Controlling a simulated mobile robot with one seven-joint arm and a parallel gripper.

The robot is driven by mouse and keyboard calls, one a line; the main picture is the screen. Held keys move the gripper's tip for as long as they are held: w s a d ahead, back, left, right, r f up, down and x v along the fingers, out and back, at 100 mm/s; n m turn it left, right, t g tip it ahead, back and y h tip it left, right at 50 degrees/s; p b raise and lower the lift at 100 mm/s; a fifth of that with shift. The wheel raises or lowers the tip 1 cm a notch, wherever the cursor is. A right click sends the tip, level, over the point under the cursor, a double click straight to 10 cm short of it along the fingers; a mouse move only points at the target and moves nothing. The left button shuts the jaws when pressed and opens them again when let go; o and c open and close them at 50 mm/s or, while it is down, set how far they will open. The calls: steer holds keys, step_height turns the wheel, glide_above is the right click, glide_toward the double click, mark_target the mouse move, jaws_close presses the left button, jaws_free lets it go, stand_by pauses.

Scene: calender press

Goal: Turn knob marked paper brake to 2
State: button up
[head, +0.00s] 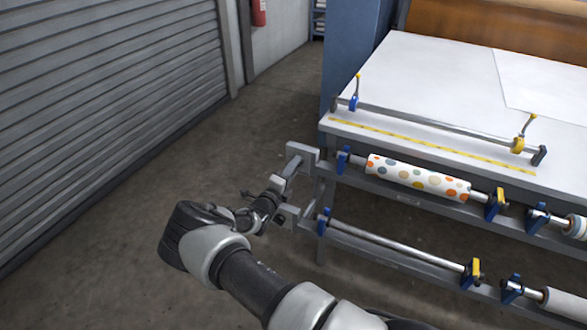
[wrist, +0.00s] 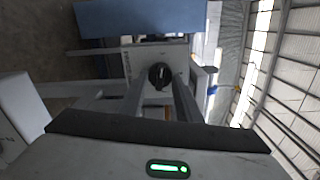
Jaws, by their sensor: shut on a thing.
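A round black knob (wrist: 160,76) sits on a light grey panel (wrist: 132,60) in the wrist view. Small dark lettering runs sideways along the panel's left side, too small to read, and I cannot tell which number the knob points to. My gripper (wrist: 161,84) reaches to the panel with one finger on each side of the knob and is shut on it. In the head view my gripper (head: 277,197) is at the left end of the machine's front frame, and the knob cannot be made out there.
The white table (head: 420,85) has a yellow measuring strip and a metal bar. Below it are a dotted paper roll (head: 418,177) and a bare metal roller (head: 395,243) in blue and yellow holders. Open concrete floor (head: 150,190) lies left, before a grey shutter (head: 90,100).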

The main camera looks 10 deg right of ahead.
steer(key=shift+w+a+f+m+b, duration=0.1)
steer(key=shift+m+b, duration=0.1)
steer(key=shift+m, duration=3.6)
steer(key=shift+a+m+b, duration=0.1)
steer(key=shift+m+b, duration=0.1)
steer(key=shift+m, duration=3.9)
steer(key=o, duration=1)
